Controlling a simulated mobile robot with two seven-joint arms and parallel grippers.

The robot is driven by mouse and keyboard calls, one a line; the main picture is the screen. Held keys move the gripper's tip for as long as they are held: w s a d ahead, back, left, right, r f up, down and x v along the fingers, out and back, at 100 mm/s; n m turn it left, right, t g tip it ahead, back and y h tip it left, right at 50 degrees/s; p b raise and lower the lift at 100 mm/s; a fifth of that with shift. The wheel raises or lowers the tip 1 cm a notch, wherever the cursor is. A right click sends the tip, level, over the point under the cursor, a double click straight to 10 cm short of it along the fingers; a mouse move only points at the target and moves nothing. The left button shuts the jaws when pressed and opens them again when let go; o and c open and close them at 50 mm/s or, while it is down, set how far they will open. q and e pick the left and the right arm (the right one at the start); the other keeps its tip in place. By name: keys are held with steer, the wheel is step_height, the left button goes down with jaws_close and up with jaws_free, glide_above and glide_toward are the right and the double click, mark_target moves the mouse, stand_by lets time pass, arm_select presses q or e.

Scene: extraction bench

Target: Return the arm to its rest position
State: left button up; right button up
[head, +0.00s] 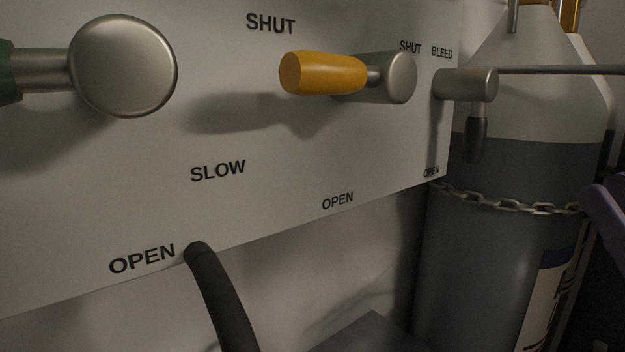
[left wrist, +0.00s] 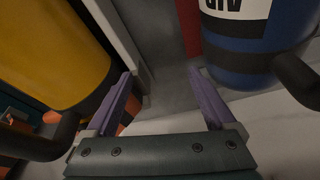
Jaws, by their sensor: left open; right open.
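My left gripper (left wrist: 160,75) shows in the left wrist view with its two purple fingers wide apart and nothing between them. It is not visible in the head view. My right gripper (head: 606,215) shows only as a purple part at the right edge of the head view, in front of the grey cylinder. It touches no valve handle. The rest of it is out of frame.
A white panel (head: 130,190) carries a green handle (head: 9,75) and a yellow handle (head: 325,73), both pointing left, and a dark bleed handle (head: 476,138) pointing down. A chained grey cylinder (head: 470,250) stands right. Yellow (left wrist: 50,50) and blue (left wrist: 240,65) cylinders flank my left gripper.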

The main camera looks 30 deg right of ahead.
steer(key=shift+s+a, duration=0.15)
steer(key=shift+s, duration=0.95)
